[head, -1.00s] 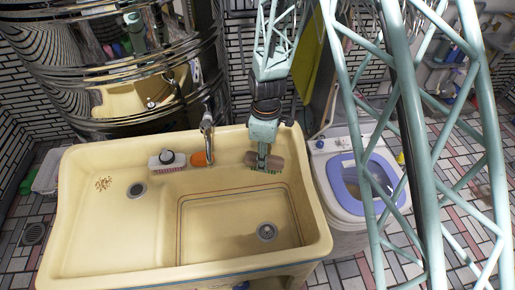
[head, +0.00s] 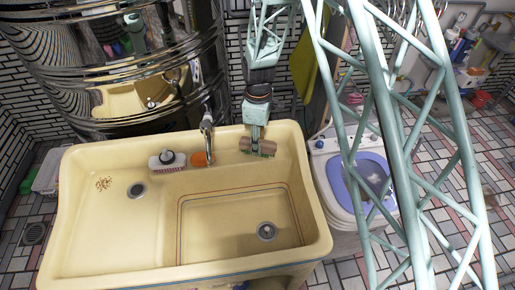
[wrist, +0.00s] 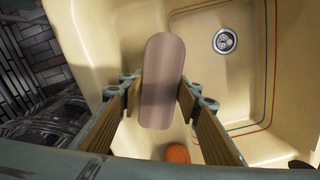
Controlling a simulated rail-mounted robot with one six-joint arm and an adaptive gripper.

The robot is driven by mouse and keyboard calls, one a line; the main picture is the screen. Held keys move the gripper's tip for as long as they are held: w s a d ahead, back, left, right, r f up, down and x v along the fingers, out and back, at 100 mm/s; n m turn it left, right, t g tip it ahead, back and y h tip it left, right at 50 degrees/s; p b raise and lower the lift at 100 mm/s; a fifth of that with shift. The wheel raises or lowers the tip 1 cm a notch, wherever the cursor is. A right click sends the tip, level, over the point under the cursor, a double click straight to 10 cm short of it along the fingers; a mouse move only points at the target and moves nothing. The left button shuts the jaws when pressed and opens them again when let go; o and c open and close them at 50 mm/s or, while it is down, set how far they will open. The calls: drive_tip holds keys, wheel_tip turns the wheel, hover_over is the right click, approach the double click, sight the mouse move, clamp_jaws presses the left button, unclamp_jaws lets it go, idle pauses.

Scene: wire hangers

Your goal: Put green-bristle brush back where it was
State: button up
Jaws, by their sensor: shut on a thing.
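The brush shows as a brown, wood-like oval back (wrist: 162,85) in the wrist view, between the fingers of my gripper (wrist: 165,95). In the head view the brush (head: 258,149) is at the back rim of the cream sink (head: 110,230), right of the tap. My gripper (head: 256,132) is shut on it from above. A thin dark fringe shows under the brush; the bristle colour is not clear. I cannot tell whether the brush touches the rim.
The tap (head: 207,125) stands left of the brush. An orange item (head: 199,159) and a white item with pinkish bristles (head: 166,162) lie on the back ledge. A blue-ringed white washer (head: 335,165) stands right of the sink. A shiny metal tank (head: 60,60) stands behind. Both basins look empty.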

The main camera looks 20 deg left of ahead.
drive_tip(key=shift+w+a, duration=0.1)
drive_tip(key=shift+w+a, duration=0.1)
drive_tip(key=shift+w, duration=0.1)
drive_tip(key=shift+w+f, duration=0.1)
drive_tip(key=shift+f, duration=1.7)
drive_tip(key=shift+f, duration=0.15)
drive_tip(key=o, duration=0.6)
drive_tip(key=shift+r, duration=6.15)
